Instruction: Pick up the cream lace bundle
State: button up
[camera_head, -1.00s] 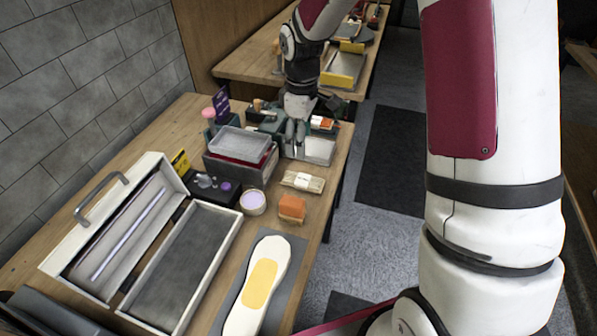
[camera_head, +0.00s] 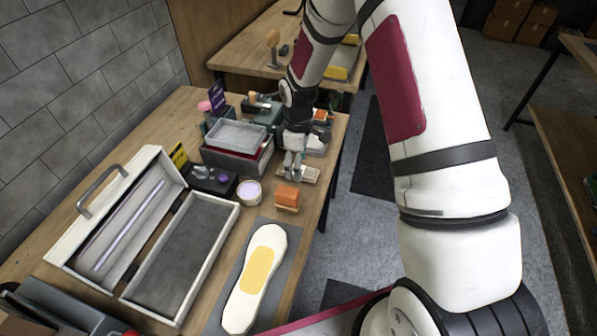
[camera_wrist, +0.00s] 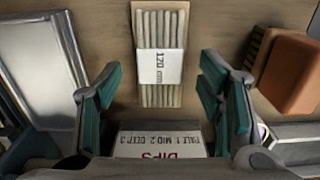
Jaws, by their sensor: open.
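The cream lace bundle (camera_wrist: 148,94) lies flat on the wooden table in the wrist view, a row of pale strands with a white paper band marked 120 around its middle. In the head view the bundle (camera_head: 311,173) is partly hidden behind my gripper (camera_head: 294,172). My gripper (camera_wrist: 163,92) is open, its teal-padded fingers spread to either side of the bundle's near end in the wrist view. Nothing is between the pads that I can see being held. I cannot tell the exact height of the fingertips above the table.
An orange block (camera_head: 287,195) stands close to the bundle. A round tub (camera_head: 249,191), stacked grey trays (camera_head: 237,135) and an open case (camera_head: 130,285) lie left. A white sole shape (camera_head: 243,305) lies in front. A printed white card (camera_wrist: 160,144) shows low in the wrist view.

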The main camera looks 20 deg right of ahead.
jog(key=shift+f, duration=1.1)
jog(key=c, duration=1)
